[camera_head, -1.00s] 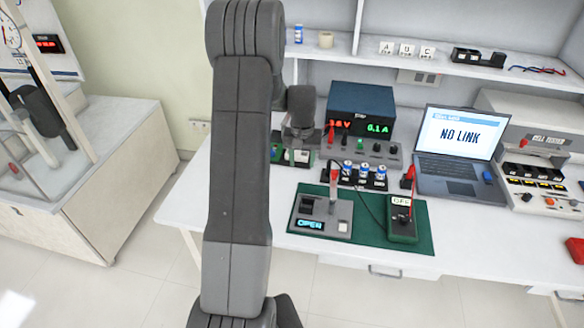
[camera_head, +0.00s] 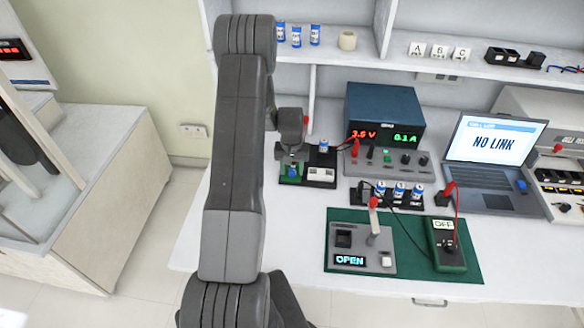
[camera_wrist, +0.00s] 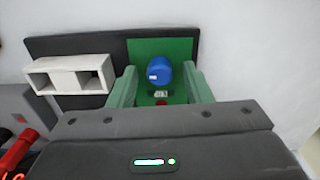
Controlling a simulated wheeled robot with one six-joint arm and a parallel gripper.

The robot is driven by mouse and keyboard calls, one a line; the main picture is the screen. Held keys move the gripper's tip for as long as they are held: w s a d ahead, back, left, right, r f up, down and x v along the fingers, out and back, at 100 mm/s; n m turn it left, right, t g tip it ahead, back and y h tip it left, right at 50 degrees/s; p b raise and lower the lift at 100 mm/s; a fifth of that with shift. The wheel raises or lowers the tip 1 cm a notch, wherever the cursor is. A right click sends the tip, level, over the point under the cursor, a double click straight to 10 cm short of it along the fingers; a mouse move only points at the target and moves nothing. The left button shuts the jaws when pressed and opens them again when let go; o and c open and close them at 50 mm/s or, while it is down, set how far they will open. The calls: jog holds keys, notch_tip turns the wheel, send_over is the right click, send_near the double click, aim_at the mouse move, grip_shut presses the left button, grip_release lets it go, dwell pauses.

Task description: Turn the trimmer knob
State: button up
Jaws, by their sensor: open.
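The trimmer knob (camera_wrist: 159,74) is a round blue knob on a green board (camera_wrist: 180,47). In the wrist view it lies between the two fingers of my gripper (camera_wrist: 161,80), which are open with a gap visible on each side of it. I cannot tell how far down the fingers reach beside it. In the head view the knob (camera_head: 293,171) shows small and blue under my gripper (camera_head: 291,160), at the bench's left end. A pale label and a red spot show just below the knob in the wrist view.
A white slotted block (camera_wrist: 70,73) sits left of the green board on the same dark base. In the head view, a power supply (camera_head: 384,116), a cell holder (camera_head: 386,202) and a green mat (camera_head: 410,265) with testers lie to the right. A laptop (camera_head: 487,165) stands farther right.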

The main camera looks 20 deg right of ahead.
aim_at(292, 170)
grip_shut()
jog(key=shift+f+n+b, duration=0.2)
jog(key=shift+n+b, duration=0.3)
jog(key=shift+b, duration=0.6)
jog(key=shift+r+n+b, duration=0.25)
jog(key=shift+n+b, duration=0.3)
jog(key=shift+n, duration=0.15)
grip_release()
jog(key=shift+r, duration=0.1)
notch_tip(292, 170, up, 14)
jog(key=b, duration=0.1)
jog(key=shift+f+b, duration=0.2)
jog(key=shift+b, duration=0.1)
